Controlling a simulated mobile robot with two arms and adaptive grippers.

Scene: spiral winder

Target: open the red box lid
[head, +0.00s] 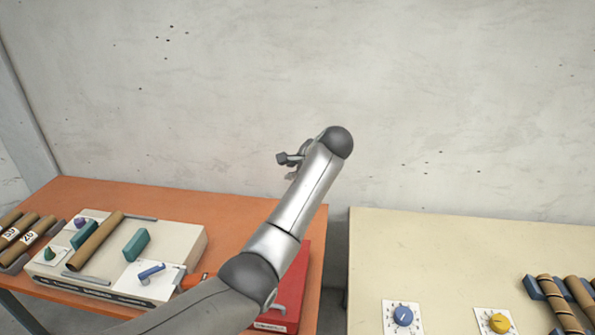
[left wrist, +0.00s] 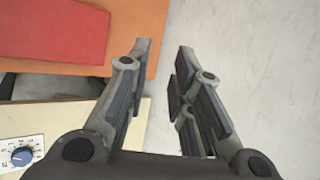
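The red box (head: 291,290) sits at the right end of the orange table, partly hidden behind my left arm. In the left wrist view, its flat red top (left wrist: 55,28) shows at the upper left; no gap under the lid can be made out. My left gripper (head: 291,160) is raised above and behind the box, in front of the wall. In the left wrist view, my left gripper (left wrist: 163,68) is open, with nothing between its fingers, and apart from the box. My right gripper is not in view.
The orange table (head: 190,197) holds a pale winder machine (head: 178,238) with a brown tube, left of the box. A cream table (head: 450,250) with a blue knob (head: 403,316), a yellow knob (head: 499,323) and tubes stands right, across a gap. The wall (head: 450,110) is behind.

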